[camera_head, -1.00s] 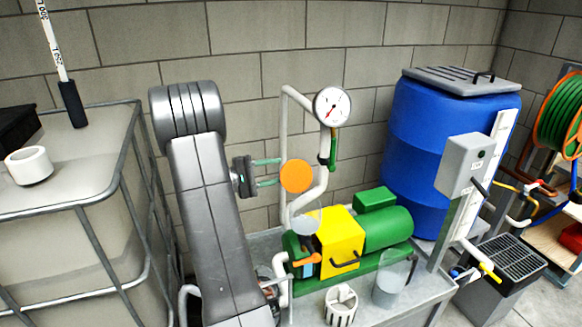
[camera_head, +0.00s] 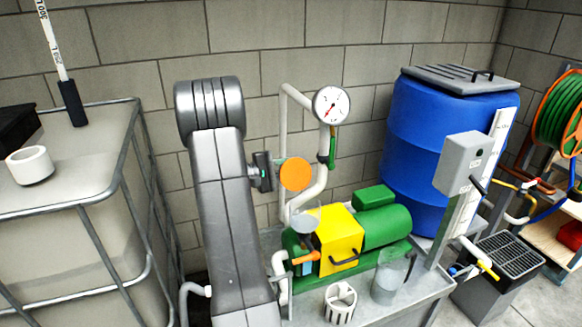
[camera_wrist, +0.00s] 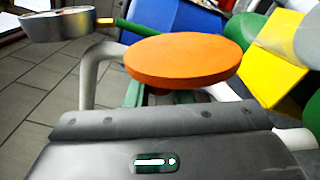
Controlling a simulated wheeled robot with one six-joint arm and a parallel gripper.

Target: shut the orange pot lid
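The orange pot lid (camera_head: 295,174) is a flat round disc. It stands up with its face toward the head camera, above a clear cup (camera_head: 305,226) on the pump. In the wrist view the lid (camera_wrist: 185,60) is large and close, just beyond my gripper's grey body. My gripper (camera_head: 271,172) is just left of the lid in the head view. In the wrist view green finger parts (camera_wrist: 136,88) show left of and under the lid. The fingertips are hidden, so I cannot tell their spacing or whether they touch the lid.
A white pipe with a pressure gauge (camera_head: 331,105) rises close behind the lid. The yellow and green pump (camera_head: 340,240) sits below. A white slotted basket (camera_head: 340,303) and a clear jar (camera_head: 390,280) stand on the bench front. A blue barrel (camera_head: 440,140) is right.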

